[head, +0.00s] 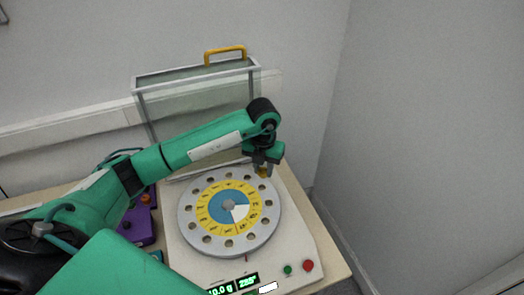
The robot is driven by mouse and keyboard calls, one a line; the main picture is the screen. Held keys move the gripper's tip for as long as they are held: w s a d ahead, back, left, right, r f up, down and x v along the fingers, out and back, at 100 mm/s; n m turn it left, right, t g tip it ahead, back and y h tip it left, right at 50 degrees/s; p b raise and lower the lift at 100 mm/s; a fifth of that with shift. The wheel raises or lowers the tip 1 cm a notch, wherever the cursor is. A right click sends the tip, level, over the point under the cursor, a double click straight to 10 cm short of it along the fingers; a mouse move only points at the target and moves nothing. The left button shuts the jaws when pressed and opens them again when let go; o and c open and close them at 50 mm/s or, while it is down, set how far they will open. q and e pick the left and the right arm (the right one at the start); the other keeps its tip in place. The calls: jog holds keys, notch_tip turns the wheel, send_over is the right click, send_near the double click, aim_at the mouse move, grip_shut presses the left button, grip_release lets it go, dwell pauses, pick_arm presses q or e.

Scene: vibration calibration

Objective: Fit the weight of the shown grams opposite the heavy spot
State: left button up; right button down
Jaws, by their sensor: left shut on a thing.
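A round grey rotor disc (272,229) with a ring of holes lies on a pale balancing machine (296,232). Its middle carries a yellow numbered ring and a blue and white centre (228,207). The display (233,285) at the machine's front reads 10.0 g, partly cut off, and 285°, the angle being hard to read. My left gripper (263,170) points down over the disc's far right edge, shut on a small brass-coloured weight (263,172). Whether the weight touches the disc cannot be told. My right gripper is not in view.
A clear hinged cover (190,95) with a yellow handle (225,54) stands raised behind the disc. A purple holder (140,225) stands left of the machine, partly behind my left arm.

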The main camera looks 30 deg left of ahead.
pick_arm(q)
jog(key=shift+w+a+r+n, duration=0.15)
jog(key=shift+w+a+n, duration=0.2)
jog(key=shift+n, duration=0.55)
jog(key=shift+a, duration=0.1)
jog(key=shift+f+b, duration=1.4)
jog(key=shift+f, duration=1.55)
jog(key=shift+f+b, duration=1.05)
jog(key=shift+f, duration=0.1)
jog(key=o, duration=1)
jog(key=shift+r, duration=0.1)
